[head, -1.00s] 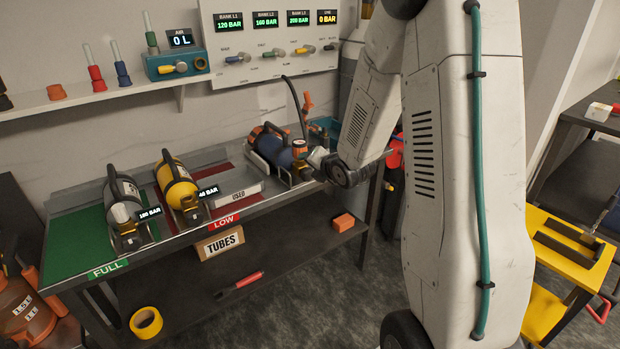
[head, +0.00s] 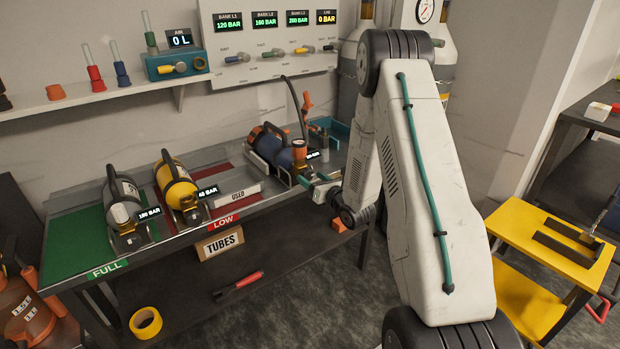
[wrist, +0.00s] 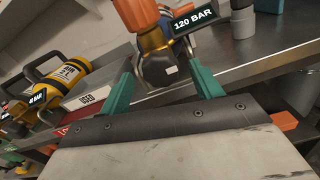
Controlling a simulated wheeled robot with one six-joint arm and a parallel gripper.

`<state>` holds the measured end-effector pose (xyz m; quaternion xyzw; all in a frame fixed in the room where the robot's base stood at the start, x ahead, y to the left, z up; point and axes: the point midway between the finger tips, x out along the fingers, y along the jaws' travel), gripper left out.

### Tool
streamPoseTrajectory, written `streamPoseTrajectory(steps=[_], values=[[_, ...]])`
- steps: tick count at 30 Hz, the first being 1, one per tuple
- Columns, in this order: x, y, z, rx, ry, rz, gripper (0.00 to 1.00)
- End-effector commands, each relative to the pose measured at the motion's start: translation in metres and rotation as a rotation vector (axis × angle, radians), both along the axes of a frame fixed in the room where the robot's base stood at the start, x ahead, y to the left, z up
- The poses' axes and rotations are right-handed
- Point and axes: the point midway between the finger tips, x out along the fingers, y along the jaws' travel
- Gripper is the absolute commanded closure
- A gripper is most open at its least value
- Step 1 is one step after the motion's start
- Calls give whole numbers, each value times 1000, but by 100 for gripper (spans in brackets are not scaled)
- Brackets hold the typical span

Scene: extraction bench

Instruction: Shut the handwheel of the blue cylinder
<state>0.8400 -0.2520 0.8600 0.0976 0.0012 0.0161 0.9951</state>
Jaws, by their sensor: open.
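The blue cylinder (head: 270,147) lies in a cradle toward the right of the bench, with an orange fitting (head: 299,145) at its front end. In the wrist view, the orange fitting (wrist: 138,14) sits on a brass valve, beside a "120 BAR" tag (wrist: 195,17). The dark handwheel (wrist: 158,72) faces me below the brass. My gripper (wrist: 160,80) is open, its teal fingers to either side of the handwheel in the picture. I see gaps and no clear contact; how deep the handwheel lies between them I cannot tell. In the head view, my wrist partly hides the handwheel area.
A yellow cylinder (head: 177,185) and a grey cylinder (head: 122,199) lie further left, with a "USED" block (head: 235,194) between yellow and blue. A teal tray (head: 335,130) stands behind on the right. The bench's front edge runs below my gripper.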

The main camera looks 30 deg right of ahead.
Motion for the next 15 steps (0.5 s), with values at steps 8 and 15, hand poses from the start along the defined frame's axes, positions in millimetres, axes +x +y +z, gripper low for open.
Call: streamPoseTrajectory(steps=[8,15], values=[[16,1,0,1,1,-1,35],[16,1,0,1,1,-1,52]])
